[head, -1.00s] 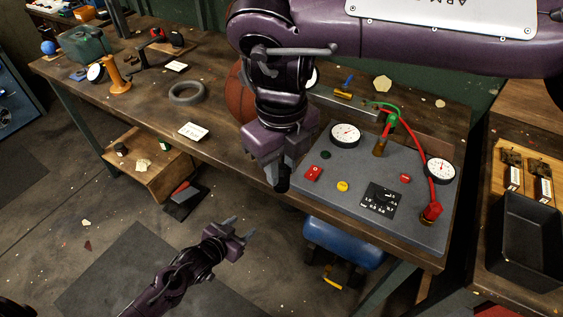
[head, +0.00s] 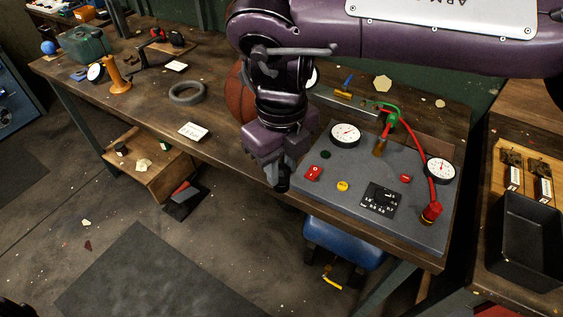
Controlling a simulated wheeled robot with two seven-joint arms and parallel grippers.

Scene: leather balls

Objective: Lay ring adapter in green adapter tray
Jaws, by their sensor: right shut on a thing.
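My right gripper (head: 277,172) hangs fingers-down at the front edge of the workbench, just left of the grey gauge panel. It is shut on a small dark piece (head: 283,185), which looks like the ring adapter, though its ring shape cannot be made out. The piece is held in the air, apart from the panel. I cannot pick out a green adapter tray for certain; a dark green box-like thing (head: 84,45) stands at the far left of the bench.
The grey panel (head: 408,219) carries gauges, buttons and a red hose (head: 429,140). A basketball (head: 239,98) is behind my right gripper. A thick grey ring (head: 187,93) and a white card (head: 193,131) lie on the bench (head: 220,137). A black bin (head: 525,240) stands at right.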

